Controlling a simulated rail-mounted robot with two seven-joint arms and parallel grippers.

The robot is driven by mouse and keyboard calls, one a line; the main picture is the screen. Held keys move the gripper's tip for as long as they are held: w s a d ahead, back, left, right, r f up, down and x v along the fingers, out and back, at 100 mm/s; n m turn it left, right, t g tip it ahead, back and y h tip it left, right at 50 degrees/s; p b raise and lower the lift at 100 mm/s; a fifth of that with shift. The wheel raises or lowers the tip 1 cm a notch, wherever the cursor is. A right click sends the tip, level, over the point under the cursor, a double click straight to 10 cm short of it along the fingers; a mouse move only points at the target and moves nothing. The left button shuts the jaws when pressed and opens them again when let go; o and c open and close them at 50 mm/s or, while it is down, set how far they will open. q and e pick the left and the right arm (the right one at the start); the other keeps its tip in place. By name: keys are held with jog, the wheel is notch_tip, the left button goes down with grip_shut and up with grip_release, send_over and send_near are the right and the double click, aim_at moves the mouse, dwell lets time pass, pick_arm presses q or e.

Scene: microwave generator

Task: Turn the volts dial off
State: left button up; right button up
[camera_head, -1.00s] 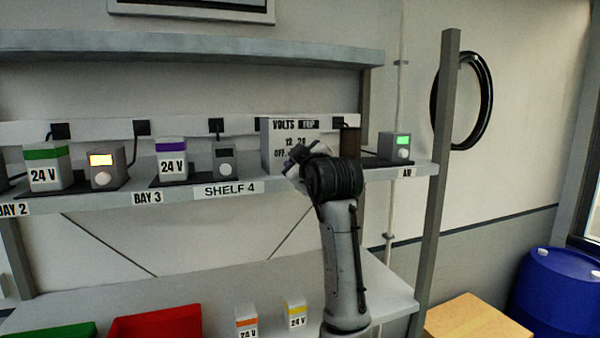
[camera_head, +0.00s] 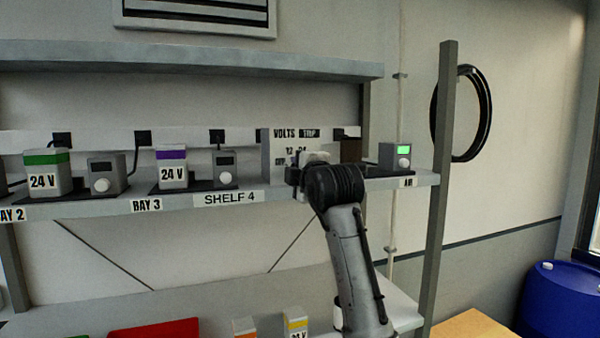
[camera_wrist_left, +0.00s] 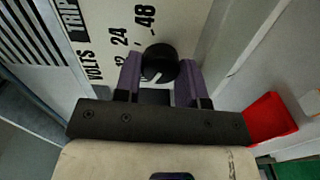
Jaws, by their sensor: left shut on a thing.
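The volts panel (camera_head: 280,145) is a pale box front on the shelf, marked VOLTS and TRIP. It also shows in the left wrist view (camera_wrist_left: 100,25), turned sideways, with 24 and 48 readable and a lower number partly covered. The black round volts dial (camera_wrist_left: 159,61) sits between my left gripper's purple-padded fingers (camera_wrist_left: 158,80), which are shut on it. Its white mark points down and left in that view. In the head view my left gripper (camera_head: 308,166) is at the panel front and hides the dial. The OFF label is mostly hidden. My right gripper is not in view.
Left of the panel, the shelf holds 24 V blocks with a green top (camera_head: 45,172) and a purple top (camera_head: 172,168), and grey units with dark screens (camera_head: 107,174). A unit with a green screen (camera_head: 396,157) stands right, beside the post (camera_head: 443,150).

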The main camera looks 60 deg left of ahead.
pick_arm(q)
jog(key=shift+s+r+n, duration=0.1)
jog(key=shift+s+n, duration=0.05)
jog(key=shift+n, duration=0.25)
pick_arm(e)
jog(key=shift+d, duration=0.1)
pick_arm(q)
jog(key=o, duration=0.9)
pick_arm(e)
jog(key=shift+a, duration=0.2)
pick_arm(q)
jog(key=shift+f, duration=0.2)
